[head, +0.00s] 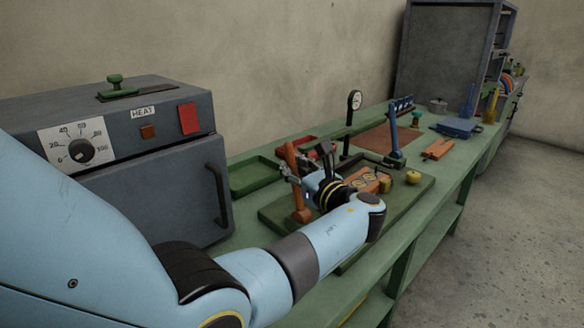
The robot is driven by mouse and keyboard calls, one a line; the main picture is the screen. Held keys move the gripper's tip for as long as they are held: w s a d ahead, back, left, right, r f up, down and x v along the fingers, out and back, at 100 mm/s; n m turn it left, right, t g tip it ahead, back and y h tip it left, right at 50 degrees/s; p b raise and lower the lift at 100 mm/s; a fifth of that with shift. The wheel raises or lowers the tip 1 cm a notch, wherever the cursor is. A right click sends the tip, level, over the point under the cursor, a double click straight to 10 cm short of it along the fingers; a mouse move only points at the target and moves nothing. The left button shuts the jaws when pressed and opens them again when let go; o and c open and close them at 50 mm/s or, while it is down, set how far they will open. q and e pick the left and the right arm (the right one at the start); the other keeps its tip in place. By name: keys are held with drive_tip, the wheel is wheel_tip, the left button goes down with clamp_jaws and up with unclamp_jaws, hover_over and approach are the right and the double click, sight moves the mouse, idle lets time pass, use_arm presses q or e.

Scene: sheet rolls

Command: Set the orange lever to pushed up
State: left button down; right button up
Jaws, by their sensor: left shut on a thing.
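The orange lever (298,199) stands nearly upright, leaning slightly, on the green board (275,216) on the bench. My left arm reaches in from the left and bends back toward the lever. My left gripper (287,172) is shut on the orange lever, with its fingers at the lever's upper middle. The fingers and wrist hide part of the lever. My right gripper is not in view.
A dark grey heater box (150,180) with a dial (81,150) stands close on the left. A green tray (252,176) lies behind the lever. A blue post (393,130), a yellow knob (413,177) and other tools stand to the right along the bench (420,205).

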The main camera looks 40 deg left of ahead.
use_arm(q)
drive_tip(key=shift+f, duration=0.1)
drive_tip(key=shift+d+f+b, duration=0.1)
drive_tip(key=shift+d+b, duration=0.3)
drive_tip(key=shift+b, duration=0.25)
drive_tip(key=d+m+t+y+b, duration=0.2)
drive_tip(key=d+y+b, duration=0.4)
drive_tip(key=b, duration=0.4)
drive_tip(key=shift+s+d+f+t+b, duration=0.15)
drive_tip(key=shift+s+d+t+b, duration=0.15)
drive_tip(key=shift+s+d, duration=0.1)
drive_tip(key=c, duration=1.2)
unclamp_jaws()
drive_tip(key=shift+r, duration=0.2)
